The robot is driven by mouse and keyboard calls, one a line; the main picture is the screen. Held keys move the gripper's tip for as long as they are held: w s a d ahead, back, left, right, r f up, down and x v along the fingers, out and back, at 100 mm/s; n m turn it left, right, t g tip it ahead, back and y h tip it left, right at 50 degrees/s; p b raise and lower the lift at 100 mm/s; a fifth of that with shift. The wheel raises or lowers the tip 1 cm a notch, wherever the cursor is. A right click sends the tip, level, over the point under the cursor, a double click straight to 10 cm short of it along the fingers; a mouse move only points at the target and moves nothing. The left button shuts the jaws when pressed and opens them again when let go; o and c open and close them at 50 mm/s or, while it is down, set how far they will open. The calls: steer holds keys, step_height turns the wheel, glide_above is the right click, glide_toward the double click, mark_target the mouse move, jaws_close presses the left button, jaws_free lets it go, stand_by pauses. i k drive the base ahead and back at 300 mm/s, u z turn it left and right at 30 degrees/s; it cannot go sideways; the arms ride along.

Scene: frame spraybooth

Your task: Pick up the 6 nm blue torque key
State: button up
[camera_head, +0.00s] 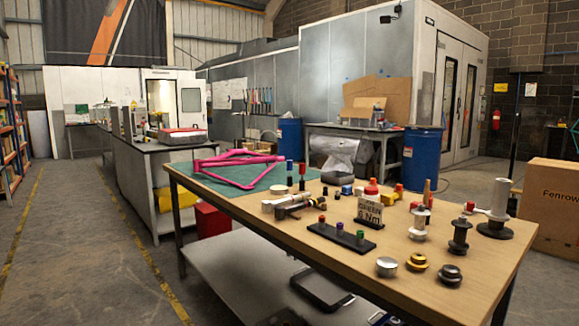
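My gripper is not in view. A wooden-topped workbench (440,271) holds many small tools. A small sign (369,213) near its middle appears to read "6 Nm". Small blue pieces show on the bench: a short blue piece (347,189) behind the sign and to its left, and an upright dark tool with a blue top (289,166) farther back. I cannot tell which, if either, is the 6 Nm blue torque key.
A pink bike frame (235,165) lies on a green mat (270,180) at the bench's back left. Spool-shaped parts (460,236) and round caps (387,266) crowd the right and front. A cardboard box (551,208) stands right. The floor (90,250) at left is clear.

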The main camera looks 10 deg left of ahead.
mark_target(288, 162)
steer(key=u, duration=0.55)
steer(key=k, duration=1.35)
steer(key=u, duration=0.9)
steer(key=i, duration=1.15)
steer(key=u, duration=0.4)
steer(key=i, duration=0.75)
steer(key=z, duration=0.45)
steer(key=i, duration=0.6)
steer(key=z, duration=0.85)
steer(key=i, duration=0.45)
steer(key=z, duration=0.35)
